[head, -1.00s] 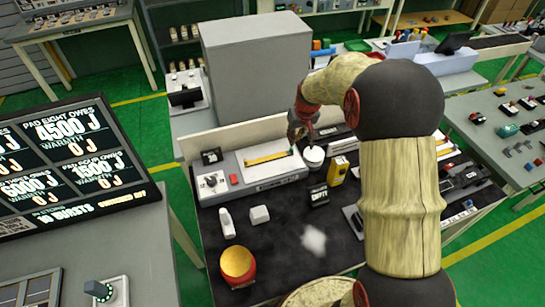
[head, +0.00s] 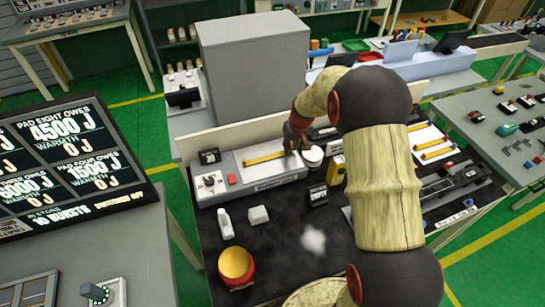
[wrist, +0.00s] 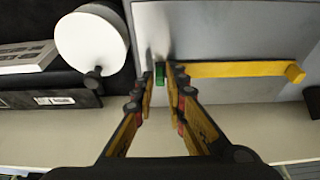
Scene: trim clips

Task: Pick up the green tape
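The green tape (wrist: 160,74) shows as a small green piece in the wrist view, on the grey panel near the left end of a yellow strip (wrist: 230,69). My gripper (wrist: 161,82) is open, with one finger on each side of the green piece. A narrow gap shows between the fingers, and I cannot tell whether they touch it. In the head view my gripper (head: 296,143) is over the right end of the grey unit (head: 255,176), where the yellow strip (head: 264,158) lies. The green tape is hidden there.
A white round-topped container (wrist: 92,43) stands close to the left of my gripper in the wrist view. In the head view a yellow device (head: 337,169), a small black sign (head: 318,195), a white bottle (head: 226,223) and a red-and-yellow pot (head: 237,266) stand on the dark bench.

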